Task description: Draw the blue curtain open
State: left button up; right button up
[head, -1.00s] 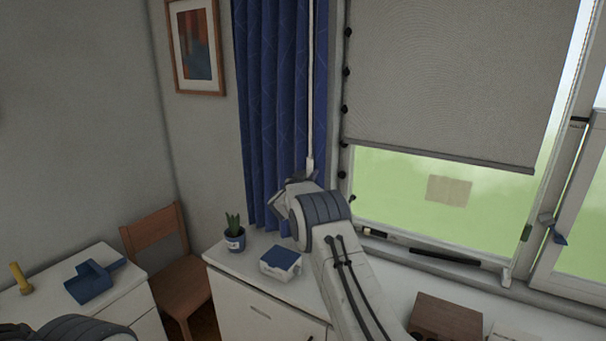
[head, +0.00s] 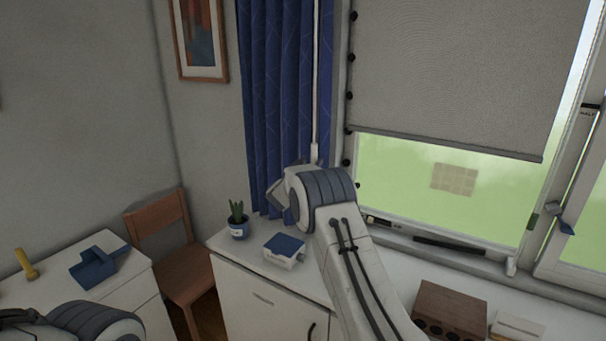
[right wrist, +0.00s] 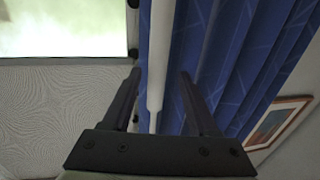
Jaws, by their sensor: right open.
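The blue curtain (head: 280,90) hangs in gathered folds left of the window; it also shows in the right wrist view (right wrist: 222,60). A thin white rod (head: 316,80) hangs along the curtain's right part; in the right wrist view the rod (right wrist: 160,50) runs lengthwise between the fingers. My right gripper (right wrist: 160,75) is open, with one finger on each side of the rod and the curtain behind. I see no clear contact with the rod. In the head view my right wrist hides most of that gripper. Only part of my left arm shows at the bottom left.
A grey blind (head: 450,70) covers the upper window. A white cabinet below the curtain holds a potted plant (head: 238,222) and a blue-and-white box (head: 285,248). A wooden chair (head: 160,220) stands left. A wooden box (head: 450,312) sits at the lower right.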

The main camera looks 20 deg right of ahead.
jog(key=b+v, duration=0.3)
jog(key=v, duration=0.5)
jog(key=shift+r, duration=0.1)
jog(key=s+a+f+n+y, duration=0.1)
jog(key=s+a+n+y, duration=0.4)
jog(key=a, duration=0.7)
jog(key=a+n+y, duration=0.3)
jog(key=a+y, duration=0.4)
jog(key=a, duration=0.5)
jog(key=s+a+f+n+g+y+b, duration=0.1)
jog(key=s+a+f+n+g+y, duration=0.1)
jog(key=s+a, duration=0.5)
jog(key=s+a+f+n+g+y, duration=0.2)
jog(key=s+a+f+y, duration=0.15)
jog(key=s, duration=0.45)
jog(key=s+d+f+n+g+h, duration=0.1)
jog(key=s+d+f+g, duration=0.1)
jog(key=s, duration=0.8)
jog(key=s+d+f+n+g+h, duration=0.1)
jog(key=s+g, duration=0.3)
jog(key=s, duration=0.7)
jog(key=s+d+f+n+g+h, duration=0.2)
jog(key=s+d+f+g, duration=0.1)
jog(key=s, duration=0.7)
jog(key=shift+s+f+b, duration=0.3)
jog(key=shift+f, duration=0.3)
